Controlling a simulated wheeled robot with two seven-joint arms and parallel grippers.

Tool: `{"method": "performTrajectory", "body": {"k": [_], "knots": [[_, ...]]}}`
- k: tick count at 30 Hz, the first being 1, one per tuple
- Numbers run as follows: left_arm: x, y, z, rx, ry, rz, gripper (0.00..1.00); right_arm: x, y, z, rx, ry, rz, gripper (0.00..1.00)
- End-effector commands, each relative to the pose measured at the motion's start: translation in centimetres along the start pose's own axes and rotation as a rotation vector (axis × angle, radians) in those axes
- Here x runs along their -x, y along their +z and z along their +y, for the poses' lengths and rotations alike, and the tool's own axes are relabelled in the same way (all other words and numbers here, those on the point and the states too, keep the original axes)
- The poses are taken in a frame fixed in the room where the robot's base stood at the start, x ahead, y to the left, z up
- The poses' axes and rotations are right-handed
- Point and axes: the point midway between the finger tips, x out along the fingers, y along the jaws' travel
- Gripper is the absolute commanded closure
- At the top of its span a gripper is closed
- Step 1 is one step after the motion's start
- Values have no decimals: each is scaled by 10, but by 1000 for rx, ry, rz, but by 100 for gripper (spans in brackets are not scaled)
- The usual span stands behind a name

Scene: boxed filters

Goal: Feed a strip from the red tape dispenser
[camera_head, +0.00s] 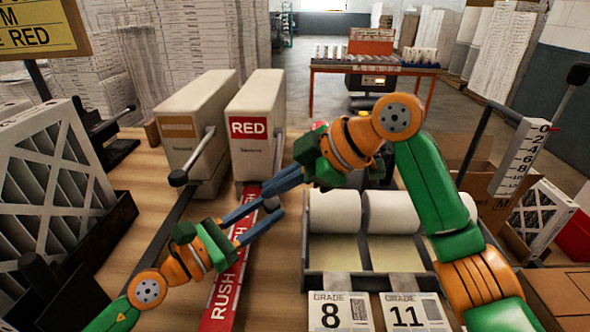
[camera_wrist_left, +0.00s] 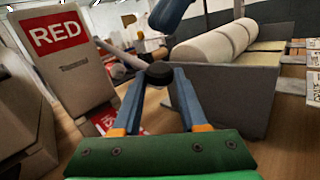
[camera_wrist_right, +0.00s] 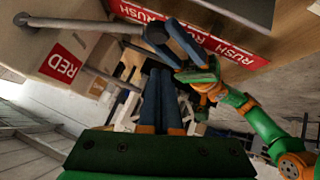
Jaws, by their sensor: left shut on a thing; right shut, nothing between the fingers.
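The red tape dispenser (camera_head: 255,100), a cream box with a RED label, stands at the table's back. Its side lever ends in a black knob (camera_wrist_left: 158,73). A red RUSH strip (camera_head: 222,292) runs from its base toward the front; it also shows in the right wrist view (camera_wrist_right: 232,50). My left gripper (camera_head: 274,209) is shut on the lever's knob, low beside the dispenser's front right.
A second cream dispenser (camera_head: 195,110) with a tan label and its own lever stands left. A grey tray (camera_head: 312,283) with white rolls lies right of the strip, GRADE cards in front. Pleated filters (camera_head: 50,190) stand left. A height gauge (camera_head: 517,155) and cartons are right.

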Motion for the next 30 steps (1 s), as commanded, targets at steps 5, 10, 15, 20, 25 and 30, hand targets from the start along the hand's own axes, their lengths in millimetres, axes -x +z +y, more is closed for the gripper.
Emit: {"method": "performTrajectory", "body": {"k": [5, 10, 15, 20, 25, 30], "knots": [[0, 0, 0, 2, 1, -1, 100, -17, 20, 0, -6, 0, -3, 100], [0, 0, 0, 2, 1, -1, 100, -22, 25, 0, -4, 2, -2, 100], [0, 0, 0, 2, 0, 0, 100, -22, 26, 1, -4, 2, -2, 100], [0, 0, 0, 2, 0, 0, 100, -24, 28, 0, 1, 7, -3, 100], [0, 0, 0, 3, 0, -2, 100, -36, 40, -2, 36, 42, -5, 100], [0, 3, -1, 2, -2, -8, 100, -37, 42, -1, 37, 44, -10, 100]]}}
